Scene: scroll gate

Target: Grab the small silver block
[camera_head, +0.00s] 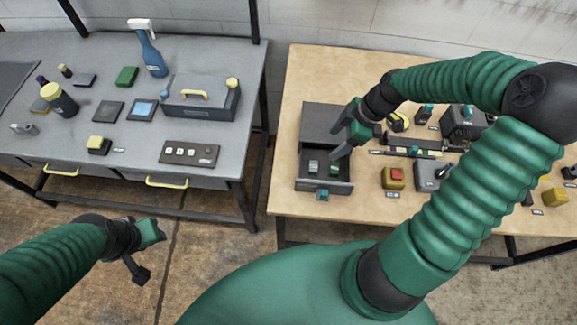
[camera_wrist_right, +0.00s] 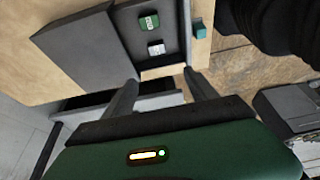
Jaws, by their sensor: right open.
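The small silver block (camera_head: 314,166) lies in the open drawer (camera_head: 344,187) of a dark grey box on the wooden table. A small green block (camera_head: 334,168) lies to its right in the same drawer. In the right wrist view, the silver block (camera_wrist_right: 156,48) is just beyond the fingertips, with the green block (camera_wrist_right: 149,22) past it. My right gripper (camera_head: 337,140) is open and empty over the drawer; the gap between its fingers (camera_wrist_right: 161,78) lines up roughly with the silver block. My left gripper (camera_head: 152,256) is spread open and empty, low at the left, away from the tables.
The drawer has raised walls and a teal handle (camera_head: 322,195). A yellow box with a red button (camera_head: 394,177) stands to its right, near a dark rail (camera_head: 415,148). The grey bench (camera_head: 130,155) at left holds a toolbox (camera_head: 202,98) and a spray bottle (camera_head: 150,55).

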